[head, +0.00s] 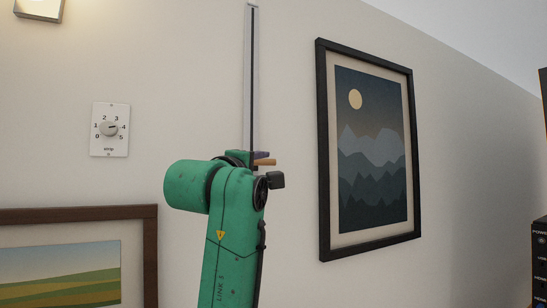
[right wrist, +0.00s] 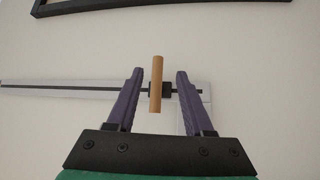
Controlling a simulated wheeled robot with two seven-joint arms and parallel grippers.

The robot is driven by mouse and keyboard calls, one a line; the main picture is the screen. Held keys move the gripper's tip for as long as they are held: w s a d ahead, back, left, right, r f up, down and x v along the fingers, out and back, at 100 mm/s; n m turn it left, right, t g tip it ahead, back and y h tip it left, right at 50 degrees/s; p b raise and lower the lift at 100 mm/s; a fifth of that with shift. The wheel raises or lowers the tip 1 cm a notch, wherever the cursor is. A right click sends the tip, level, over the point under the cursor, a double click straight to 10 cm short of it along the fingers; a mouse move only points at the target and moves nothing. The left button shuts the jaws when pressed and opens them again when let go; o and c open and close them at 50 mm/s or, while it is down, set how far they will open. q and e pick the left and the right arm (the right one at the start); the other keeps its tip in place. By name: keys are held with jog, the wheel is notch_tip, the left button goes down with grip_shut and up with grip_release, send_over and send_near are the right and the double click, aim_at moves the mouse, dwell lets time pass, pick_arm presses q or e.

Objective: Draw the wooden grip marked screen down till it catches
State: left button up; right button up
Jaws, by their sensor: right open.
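A pale upright rail (head: 253,80) with a dark slot is fixed to the wall. My right gripper (right wrist: 159,74) is open, with a purple finger on either side of the grip and a gap to each. In the head view my right gripper (head: 262,156) is mostly hidden by my arm. No screen marking is readable. My left gripper is out of view.
A numbered dial plate (head: 110,129) is on the wall left of the rail. A framed mountain picture (head: 322,150) hangs close to its right. A brown-framed landscape (head: 80,214) is at lower left, and a black device (head: 540,260) at the right edge. Bare wall surrounds the rail.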

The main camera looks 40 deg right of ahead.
aim_at(269, 162)
jog(key=x, duration=0.2)
jog(key=p+x, duration=0.1)
jog(key=x, duration=0.1)
jog(key=p+x, duration=0.1)
jog(key=x, duration=0.1)
jog(key=shift+w+d+r, duration=0.25)
jog(key=shift+w+r, duration=0.1)
jog(key=shift+w+d+f, duration=0.1)
jog(key=shift+w+d, duration=0.05)
jog(key=shift+d, duration=0.25)
jog(key=shift+a, duration=0.2)
jog(key=shift+c, duration=0.7)
grip_shut()
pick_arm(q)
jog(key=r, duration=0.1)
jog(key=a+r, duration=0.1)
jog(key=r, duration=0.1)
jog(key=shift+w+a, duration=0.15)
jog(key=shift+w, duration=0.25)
